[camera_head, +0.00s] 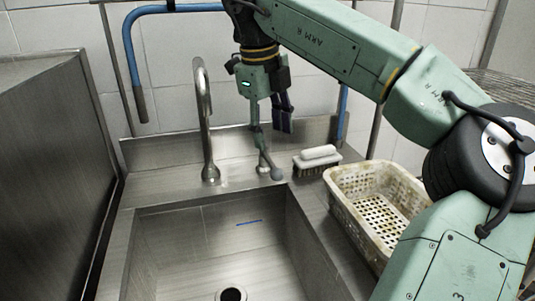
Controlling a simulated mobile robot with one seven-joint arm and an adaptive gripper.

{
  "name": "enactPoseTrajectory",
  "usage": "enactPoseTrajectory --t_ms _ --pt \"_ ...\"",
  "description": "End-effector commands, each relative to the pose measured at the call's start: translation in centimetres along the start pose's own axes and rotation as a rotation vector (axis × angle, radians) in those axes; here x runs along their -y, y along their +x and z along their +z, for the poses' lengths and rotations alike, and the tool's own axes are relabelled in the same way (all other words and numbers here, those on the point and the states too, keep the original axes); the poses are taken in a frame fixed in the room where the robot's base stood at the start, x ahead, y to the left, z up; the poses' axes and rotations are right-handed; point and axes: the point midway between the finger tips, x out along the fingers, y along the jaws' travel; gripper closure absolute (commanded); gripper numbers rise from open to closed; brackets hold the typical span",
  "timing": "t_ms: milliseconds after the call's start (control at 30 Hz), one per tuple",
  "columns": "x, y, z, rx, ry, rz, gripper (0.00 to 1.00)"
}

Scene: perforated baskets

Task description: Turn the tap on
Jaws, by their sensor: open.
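The tap's curved metal spout (204,115) stands at the back edge of the sink, and I see no water running from it. To its right is the tap's lever handle (269,162), with a rounded end pointing toward the front right. My gripper (270,128) hangs fingers down just above the handle. Its fingers are apart, one greenish on the left and one dark on the right. The left finger overlaps the top of the handle in the picture, and I cannot tell whether they touch.
A scrub brush (317,161) lies right of the handle. A perforated pale basket (347,202) stands on the right counter. A blue hose (130,50) hangs behind left, and a tall metal cabinet (45,150) borders the left.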

Motion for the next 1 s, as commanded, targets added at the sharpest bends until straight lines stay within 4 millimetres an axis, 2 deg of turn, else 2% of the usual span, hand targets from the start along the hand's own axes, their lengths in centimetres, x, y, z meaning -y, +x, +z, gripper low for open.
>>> enactPoseTrajectory --t_ms 167,500,700,1000 --pt "0.1 1.1 -0.1 -0.003 0.001 0.000 0.52" --pt "0.0 7.2 -0.1 -0.001 0.000 0.003 0.52" --pt "-0.1 9.9 0.0 -0.001 -0.002 0.001 0.52" --pt "-0.1 10.9 0.0 0.000 0.000 0.001 0.52"
